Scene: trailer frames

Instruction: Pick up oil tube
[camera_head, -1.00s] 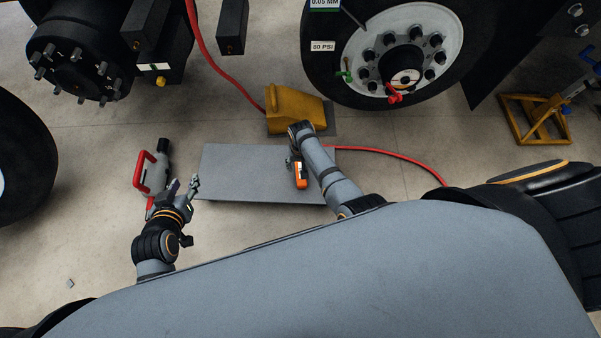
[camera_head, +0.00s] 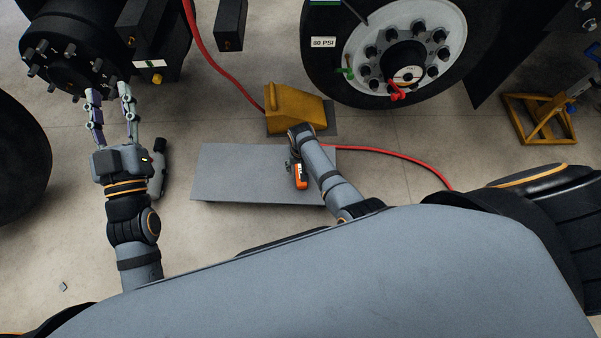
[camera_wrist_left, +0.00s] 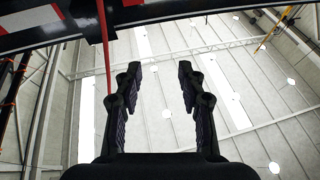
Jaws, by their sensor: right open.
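No oil tube can be made out for certain. A small orange and black item (camera_head: 301,176) shows at the grey board (camera_head: 235,175), beside my right arm. My right gripper (camera_head: 291,164) shows only in small part there, at the end of the bent arm, and its fingertips are hard to make out. My left gripper (camera_head: 110,90) is open and empty, its fingers pointing up the picture toward the black hub. The left wrist view shows its two fingers (camera_wrist_left: 158,78) apart with nothing between them.
A grey and black tool (camera_head: 159,168) lies on the floor, partly hidden by my left wrist. A yellow wheel chock (camera_head: 293,108) and a red hose (camera_head: 395,155) lie by the board. The black hub (camera_head: 65,50) and a wheel (camera_head: 400,50) stand beyond. A yellow stand (camera_head: 535,120) is at right.

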